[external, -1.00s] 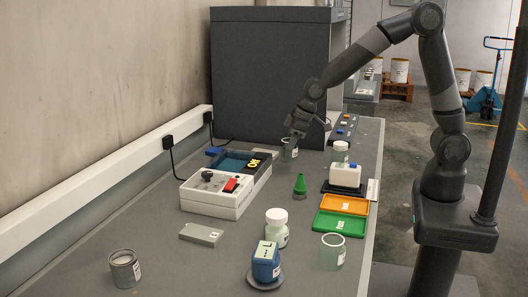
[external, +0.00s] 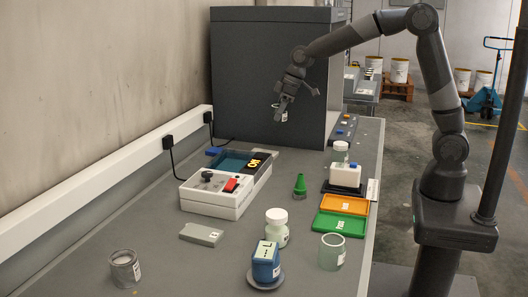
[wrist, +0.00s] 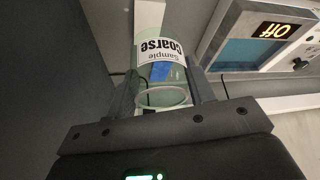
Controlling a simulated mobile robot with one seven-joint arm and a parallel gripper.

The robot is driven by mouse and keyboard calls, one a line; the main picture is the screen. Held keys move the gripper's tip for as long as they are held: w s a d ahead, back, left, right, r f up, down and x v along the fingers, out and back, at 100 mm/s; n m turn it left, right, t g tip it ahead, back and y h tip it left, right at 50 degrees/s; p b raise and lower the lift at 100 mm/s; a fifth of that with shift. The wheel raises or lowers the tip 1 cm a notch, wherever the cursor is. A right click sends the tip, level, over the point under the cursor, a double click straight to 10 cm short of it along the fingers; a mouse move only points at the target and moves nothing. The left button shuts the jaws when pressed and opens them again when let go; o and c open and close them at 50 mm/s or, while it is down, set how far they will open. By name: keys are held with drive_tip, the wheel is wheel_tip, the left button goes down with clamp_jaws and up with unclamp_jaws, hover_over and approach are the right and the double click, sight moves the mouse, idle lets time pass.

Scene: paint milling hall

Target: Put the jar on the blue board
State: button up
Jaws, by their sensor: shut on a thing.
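My gripper (external: 281,108) is shut on a clear glass jar (external: 280,116), held well above the bench in front of the dark cabinet. In the wrist view the jar (wrist: 163,85) sits between both fingers, with a white label reading "Sample coarse". The dark blue board (external: 327,188) lies on the right side of the bench, behind an orange tray (external: 343,204) and a green tray (external: 340,223). A white container with a blue top (external: 345,175) stands on the board and covers much of it. My gripper is apart from the board, to its left and higher.
A white control box (external: 222,190) is left of centre. An open glass jar (external: 332,251), white bottle (external: 276,228) and blue device (external: 265,262) stand nearer the front.

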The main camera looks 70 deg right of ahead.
drive_tip(key=w+a, duration=0.2)
drive_tip(key=w, duration=0.7)
drive_tip(key=w+a, duration=0.2)
drive_tip(key=w, duration=0.7)
drive_tip(key=shift+n, duration=0.4)
drive_tip(key=f, duration=1.1)
drive_tip(key=shift+w, duration=0.25)
drive_tip(key=shift+f, duration=0.15)
drive_tip(key=o, duration=1)
drive_tip(key=shift+c, duration=0.2)
